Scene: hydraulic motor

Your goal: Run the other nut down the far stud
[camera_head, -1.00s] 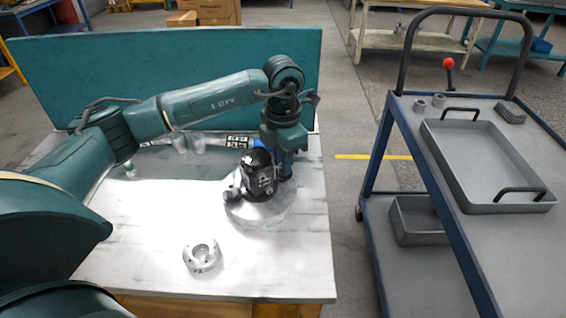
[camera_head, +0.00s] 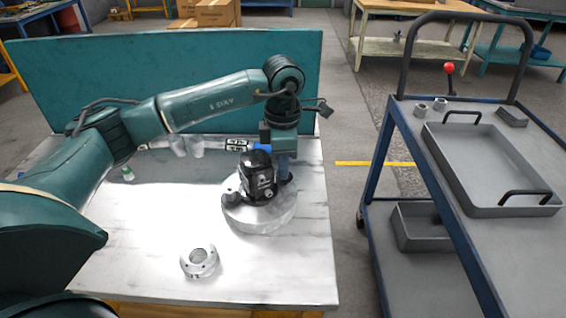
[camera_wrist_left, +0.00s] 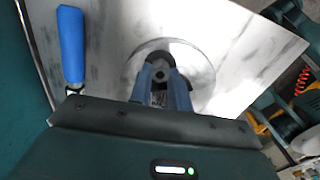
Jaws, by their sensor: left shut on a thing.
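The black hydraulic motor (camera_head: 259,178) stands upright on a pale round base (camera_head: 262,217) on the white table. My left gripper (camera_head: 285,179) reaches straight down just behind and right of the motor, at its far side. In the left wrist view its blue fingers (camera_wrist_left: 160,73) are closed around a small part over the round base, with the dark motor body showing at their tips. The held nut and the far stud are mostly hidden by the fingers and the motor; I cannot tell how far down the nut sits. My right gripper is not in view.
A metal ring (camera_head: 199,262) lies at the table front. A blue-handled tool (camera_wrist_left: 71,45), clear cups (camera_head: 189,148) and a green-capped bottle (camera_head: 128,173) lie at the back. A teal panel (camera_head: 150,75) backs the table. A cart with a grey tray (camera_head: 495,165) stands right.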

